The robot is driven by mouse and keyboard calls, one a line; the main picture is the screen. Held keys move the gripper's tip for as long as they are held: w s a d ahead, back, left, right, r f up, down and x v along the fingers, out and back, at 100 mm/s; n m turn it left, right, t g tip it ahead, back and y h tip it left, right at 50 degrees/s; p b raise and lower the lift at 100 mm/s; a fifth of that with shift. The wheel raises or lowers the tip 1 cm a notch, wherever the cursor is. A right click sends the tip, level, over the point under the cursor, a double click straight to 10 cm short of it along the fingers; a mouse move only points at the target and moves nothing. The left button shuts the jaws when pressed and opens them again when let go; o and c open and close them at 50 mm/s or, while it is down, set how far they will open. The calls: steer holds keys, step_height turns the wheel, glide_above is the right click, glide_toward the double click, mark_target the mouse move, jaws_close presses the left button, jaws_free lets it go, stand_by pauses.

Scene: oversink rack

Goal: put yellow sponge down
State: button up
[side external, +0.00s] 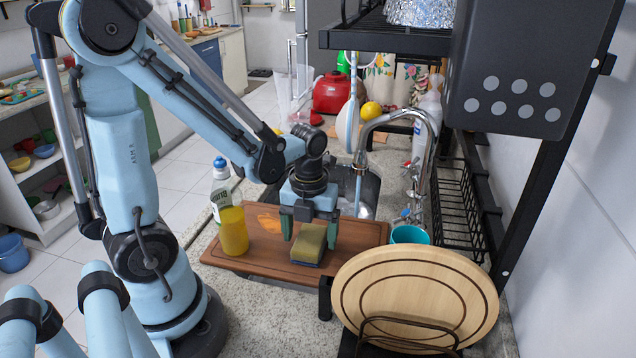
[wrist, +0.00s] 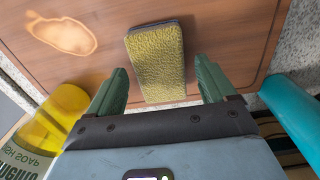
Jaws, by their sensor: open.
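The yellow sponge (side external: 309,243) lies on the brown wooden board (side external: 262,262). It has a dark layer on its underside. In the wrist view the sponge (wrist: 156,60) lies between and just beyond the two green fingertips. My gripper (side external: 308,233) is open, with its fingers apart on either side of the sponge and gaps showing in the wrist view (wrist: 160,92). The side view does not clearly show how high the fingertips are above the board.
A teal cup (side external: 408,235) is to the right. A round wooden board (side external: 415,292) stands in front right. The faucet (side external: 395,118) rises behind my gripper.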

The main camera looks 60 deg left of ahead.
step_height(320, 180, up, 12)
steer(key=n+t, duration=0.6)
steer(key=n, duration=1.5)
glide_above(319, 244)
steer(key=d, duration=0.2)
steer(key=f, duration=0.1)
steer(key=n, duration=0.4)
steer(key=d+n+t, duration=0.1)
steer(key=n, duration=0.1)
steer(key=shift+w, duration=0.35)
steer(key=shift+o, duration=0.5)
